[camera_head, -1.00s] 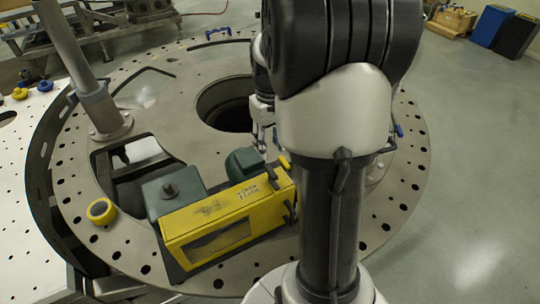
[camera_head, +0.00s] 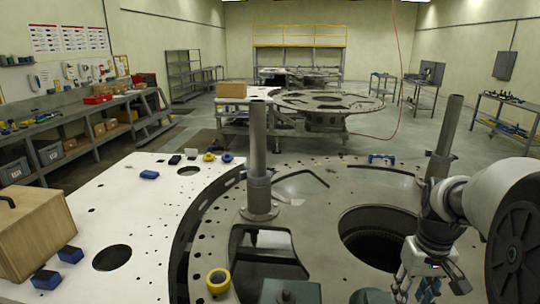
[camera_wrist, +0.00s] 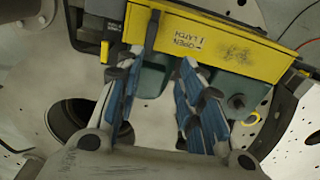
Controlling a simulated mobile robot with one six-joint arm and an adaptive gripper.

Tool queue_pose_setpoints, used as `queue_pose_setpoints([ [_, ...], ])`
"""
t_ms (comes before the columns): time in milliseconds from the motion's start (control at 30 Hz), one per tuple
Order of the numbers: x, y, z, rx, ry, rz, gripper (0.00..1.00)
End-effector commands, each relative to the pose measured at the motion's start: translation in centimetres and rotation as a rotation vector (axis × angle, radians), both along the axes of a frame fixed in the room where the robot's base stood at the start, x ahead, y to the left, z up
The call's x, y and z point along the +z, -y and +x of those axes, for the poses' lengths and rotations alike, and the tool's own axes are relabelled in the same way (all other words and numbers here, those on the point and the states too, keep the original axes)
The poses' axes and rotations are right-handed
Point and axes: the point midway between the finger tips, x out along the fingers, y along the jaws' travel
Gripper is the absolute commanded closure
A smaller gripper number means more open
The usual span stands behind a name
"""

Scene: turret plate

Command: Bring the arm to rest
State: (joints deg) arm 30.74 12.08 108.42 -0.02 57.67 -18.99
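My gripper (camera_head: 415,287) hangs over the round turret plate (camera_head: 308,222) at the lower right of the head view, right of the plate's large round hole. In the wrist view my gripper (camera_wrist: 160,75) shows two blue-padded fingers spread apart with nothing between them. A yellow box (camera_wrist: 228,48) with printed lettering lies beyond the fingertips in that view. Green housings (camera_wrist: 238,92) sit beside it. I cannot tell the exact gap between the fingers and the box.
Two metal posts (camera_head: 257,150) (camera_head: 446,135) stand on the plate. A yellow ring (camera_head: 218,281) lies near its left edge. A white perforated table (camera_head: 130,205) with a wooden box (camera_head: 35,235) is at left. Open floor lies behind the plate.

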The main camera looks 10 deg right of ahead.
Motion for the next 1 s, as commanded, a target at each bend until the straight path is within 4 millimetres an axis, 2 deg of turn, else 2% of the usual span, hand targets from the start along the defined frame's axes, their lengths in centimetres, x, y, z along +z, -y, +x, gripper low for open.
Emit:
queue_pose_setpoints([
  [33,-0.2,-1.9,-0.3,0.020,0.024,-0.013,0.65],
  [167,-0.2,-7.4,-2.3,0.062,0.093,-0.040,0.65],
  [300,-1.3,-12.8,-5.7,0.106,0.177,-0.055,0.65],
  [500,-4.5,-18.4,-10.9,0.164,0.290,-0.052,0.65],
  [700,-7.3,-20.8,-14.2,0.196,0.362,-0.036,0.65],
  [1000,-7.8,-21.3,-15.0,0.202,0.378,-0.029,0.65],
])
